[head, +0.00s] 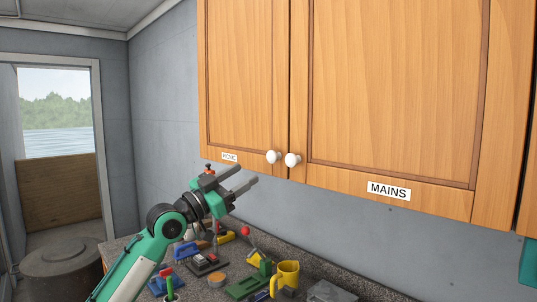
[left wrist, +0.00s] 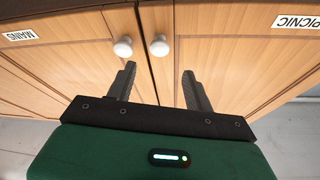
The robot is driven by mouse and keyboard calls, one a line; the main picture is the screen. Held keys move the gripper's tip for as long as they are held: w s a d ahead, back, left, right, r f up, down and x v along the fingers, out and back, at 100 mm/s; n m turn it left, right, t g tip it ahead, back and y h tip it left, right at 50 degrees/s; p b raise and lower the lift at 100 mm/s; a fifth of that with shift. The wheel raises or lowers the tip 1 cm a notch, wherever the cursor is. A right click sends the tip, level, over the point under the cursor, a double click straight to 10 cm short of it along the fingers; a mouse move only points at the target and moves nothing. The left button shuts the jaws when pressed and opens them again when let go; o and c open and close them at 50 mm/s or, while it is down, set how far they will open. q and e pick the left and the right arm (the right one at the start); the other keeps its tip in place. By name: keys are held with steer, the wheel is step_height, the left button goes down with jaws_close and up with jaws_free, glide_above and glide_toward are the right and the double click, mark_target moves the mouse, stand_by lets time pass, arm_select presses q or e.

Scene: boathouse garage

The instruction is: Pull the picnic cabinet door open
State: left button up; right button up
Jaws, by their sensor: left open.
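The picnic cabinet door (head: 240,80) is the left wooden door in the head view, with a small PICNIC label low down. It looks closed. Its round white knob (head: 273,157) is at its lower right corner. In the left wrist view, which is upside down, the picnic door (left wrist: 240,60) is on the right and its knob (left wrist: 160,47) lies just beyond the fingertips. My left gripper (head: 247,176) is open and empty, below and left of the knob, apart from it. It also shows in the left wrist view (left wrist: 159,72). My right gripper is not seen.
The MAINS door (head: 390,90) is beside it, closed, with its white knob (head: 292,160) close to the picnic knob. Below, the counter (head: 225,277) is crowded with tools, blocks and a yellow mug (head: 287,275). A doorway opens at the far left.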

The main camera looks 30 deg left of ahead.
mark_target(269, 159)
arm_select(q)
steer(key=p+x, duration=0.3)
steer(key=x, duration=0.5)
steer(key=shift+r, duration=0.1)
steer(key=shift+w+d+p, duration=0.3)
steer(key=shift+w+d, duration=0.05)
steer(key=shift+w, duration=0.2)
jaws_close()
